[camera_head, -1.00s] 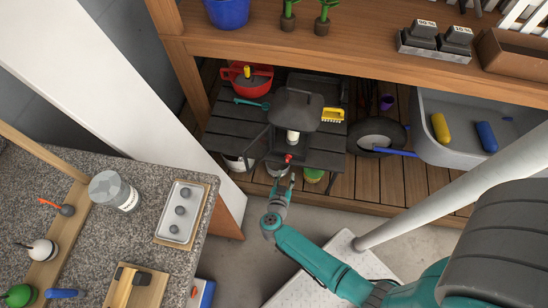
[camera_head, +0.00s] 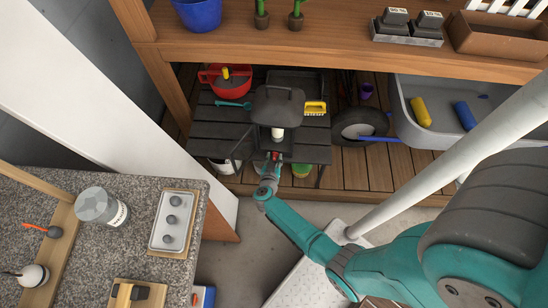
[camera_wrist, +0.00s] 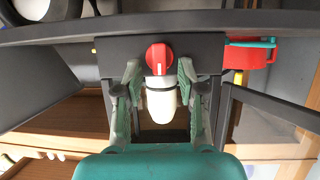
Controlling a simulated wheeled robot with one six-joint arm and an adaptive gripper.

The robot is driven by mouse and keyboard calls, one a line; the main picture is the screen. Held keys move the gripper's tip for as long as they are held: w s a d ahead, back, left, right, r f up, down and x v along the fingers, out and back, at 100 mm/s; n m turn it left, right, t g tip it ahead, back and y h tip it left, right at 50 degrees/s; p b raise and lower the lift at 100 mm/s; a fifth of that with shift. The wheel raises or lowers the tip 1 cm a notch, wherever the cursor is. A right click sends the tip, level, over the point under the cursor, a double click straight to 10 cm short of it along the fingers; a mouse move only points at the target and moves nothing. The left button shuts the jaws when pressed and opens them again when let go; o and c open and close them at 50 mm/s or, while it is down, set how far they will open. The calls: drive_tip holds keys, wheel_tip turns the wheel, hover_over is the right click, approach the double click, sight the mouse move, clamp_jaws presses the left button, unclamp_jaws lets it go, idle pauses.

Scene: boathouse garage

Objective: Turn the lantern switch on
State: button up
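The dark lantern (camera_head: 277,104) stands on a dark slatted bench, with a broad cap and a white lamp part (camera_head: 278,133) under it. Its red switch knob (camera_wrist: 159,58), with a pale mark, shows clearly in the wrist view, in front of the white part (camera_wrist: 161,100). My gripper (camera_wrist: 159,72) is open, one finger on each side of the red knob, with gaps visible between fingers and knob. In the head view my gripper (camera_head: 271,162) is at the lantern's front and partly hides the knob.
The dark bench (camera_head: 208,132) also holds a red bowl (camera_head: 222,77) and a yellow-handled brush (camera_head: 315,108). A wooden shelf (camera_head: 330,50) overhangs behind the lantern. A granite counter (camera_head: 135,240) stands at left, and a white slanted pole (camera_head: 450,155) at right.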

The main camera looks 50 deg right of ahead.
drive_tip(key=shift+w+d+f, duration=0.1)
drive_tip(key=shift+d, duration=0.1)
clamp_jaws()
idle(0.3)
drive_tip(key=m+t, duration=0.2)
drive_tip(key=m+y, duration=0.1)
drive_tip(key=m, duration=0.1)
drive_tip(key=shift+s+d+f+t, duration=0.15)
drive_tip(key=shift+s+d+t, duration=0.15)
drive_tip(key=shift+s+t, duration=0.1)
drive_tip(key=shift+s+d+f+m+t+y, duration=0.15)
drive_tip(key=shift+m+t, duration=0.4)
drive_tip(key=shift+m, duration=0.45)
drive_tip(key=shift+s+f+m+t+y, duration=0.15)
drive_tip(key=shift+m+t, duration=0.4)
drive_tip(key=shift+m, duration=0.75)
